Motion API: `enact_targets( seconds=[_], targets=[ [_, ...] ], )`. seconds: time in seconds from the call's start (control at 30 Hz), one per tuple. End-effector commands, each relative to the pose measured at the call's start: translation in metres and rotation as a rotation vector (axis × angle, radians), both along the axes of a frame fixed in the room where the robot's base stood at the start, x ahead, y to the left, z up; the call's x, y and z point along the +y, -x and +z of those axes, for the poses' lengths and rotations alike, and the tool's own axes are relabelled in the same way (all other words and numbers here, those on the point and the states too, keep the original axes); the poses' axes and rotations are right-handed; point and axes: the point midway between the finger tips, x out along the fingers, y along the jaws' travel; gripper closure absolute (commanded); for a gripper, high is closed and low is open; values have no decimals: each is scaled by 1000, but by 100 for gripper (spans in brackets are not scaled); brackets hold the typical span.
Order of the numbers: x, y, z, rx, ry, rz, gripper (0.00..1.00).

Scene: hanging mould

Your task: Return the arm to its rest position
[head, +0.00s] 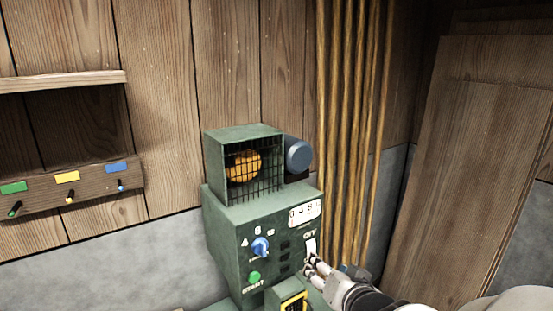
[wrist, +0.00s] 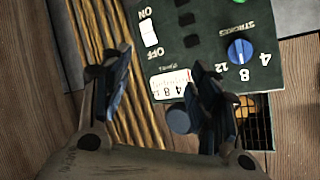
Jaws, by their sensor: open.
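My gripper (head: 315,266) is at the lower right front of the green machine (head: 226,233), close to the white switch (head: 311,246) in the head view. In the wrist view my gripper (wrist: 158,72) is open, its two blue-grey fingers spread apart with nothing between them but the background. The wrist picture is turned upside down. There the white switch (wrist: 149,33) shows between the ON and OFF labels, beyond the fingertips and apart from them in the picture. I cannot tell the exact gap in depth.
The machine has a blue knob (head: 260,246), a green start button (head: 254,277), a scale (head: 304,213) and a mesh cage (head: 254,172) with an orange thing inside. Tan vertical rods (head: 347,120) stand behind it. Wooden boards (head: 480,180) lean at right. A shelf (head: 62,82) is at left.

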Motion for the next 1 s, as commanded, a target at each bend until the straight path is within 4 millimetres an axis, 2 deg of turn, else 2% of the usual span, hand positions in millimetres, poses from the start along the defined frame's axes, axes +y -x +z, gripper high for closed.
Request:
enact_targets(
  seconds=[0.03, 0.1, 0.17, 0.27, 0.4, 0.5, 0.6, 0.73, 1.0],
  targets=[
    [-12, 13, 8, 34, 68, -25, 44],
    [-27, 36, 10, 109, 156, -49, 44],
    [-36, 59, 11, 181, 220, -58, 44],
    [-46, 103, 12, 306, 301, -47, 44],
    [-46, 170, 11, 474, 369, 24, 44],
    [-40, 211, 9, 565, 393, 94, 44],
    [-34, 240, 7, 625, 404, 156, 44],
    [-29, 258, 6, 663, 408, 197, 44],
    [-29, 260, 5, 670, 410, 203, 44]
  ],
)
